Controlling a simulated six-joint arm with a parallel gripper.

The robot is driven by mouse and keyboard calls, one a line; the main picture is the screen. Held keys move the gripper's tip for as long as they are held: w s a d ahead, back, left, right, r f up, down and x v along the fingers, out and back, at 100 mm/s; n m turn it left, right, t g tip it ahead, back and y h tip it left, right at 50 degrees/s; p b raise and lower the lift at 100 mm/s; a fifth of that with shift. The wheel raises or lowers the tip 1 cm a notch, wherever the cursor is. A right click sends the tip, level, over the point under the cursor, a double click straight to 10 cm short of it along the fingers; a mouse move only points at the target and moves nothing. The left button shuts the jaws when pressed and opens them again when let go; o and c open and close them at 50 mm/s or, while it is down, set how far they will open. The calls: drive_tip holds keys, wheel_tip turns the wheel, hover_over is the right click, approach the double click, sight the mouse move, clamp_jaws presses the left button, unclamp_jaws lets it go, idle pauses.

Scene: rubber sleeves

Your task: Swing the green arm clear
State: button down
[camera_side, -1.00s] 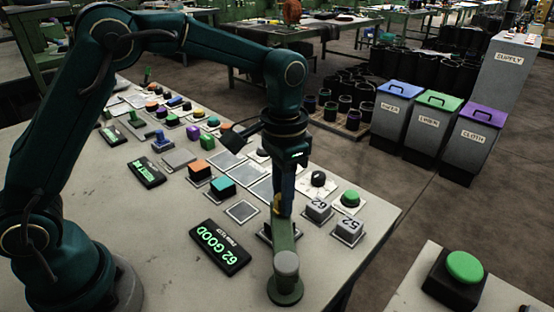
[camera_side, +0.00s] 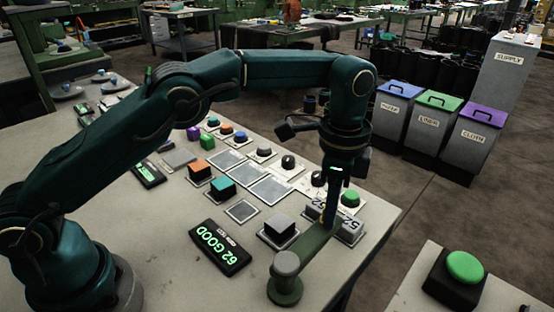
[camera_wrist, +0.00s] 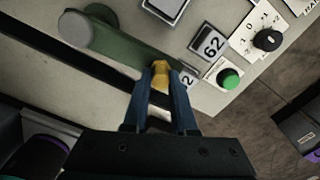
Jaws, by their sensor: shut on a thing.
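The green arm (camera_side: 318,245) lies low over the bench, reaching from its round grey-capped pivot (camera_side: 286,264) up and right to my gripper. My gripper (camera_side: 328,218) points down and is shut on the brass-coloured knob (camera_wrist: 161,72) at the arm's free end. In the wrist view the green arm (camera_wrist: 130,50) runs from the upper left to my fingertips (camera_wrist: 160,68). A dark grey square block (camera_side: 279,228) stands uncovered on a pale plate left of the arm. My gripper and the arm partly hide two numbered grey blocks, with the 62 block (camera_wrist: 209,42) clearer in the wrist view.
A lit display (camera_side: 220,247) reading "62 GOOD" lies left of the pivot. A green button (camera_side: 350,198) and a black dial (camera_wrist: 267,40) are near the knob. The bench's right edge is close. A larger green button (camera_side: 464,267) stands on a separate table.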

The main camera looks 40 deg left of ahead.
drive_tip(key=shift+s+d+m, duration=0.15)
drive_tip(key=shift+d+m, duration=0.7)
drive_tip(key=shift+s+d+m, duration=0.1)
drive_tip(key=shift+d+m, duration=0.75)
drive_tip(key=c, duration=0.7)
unclamp_jaws()
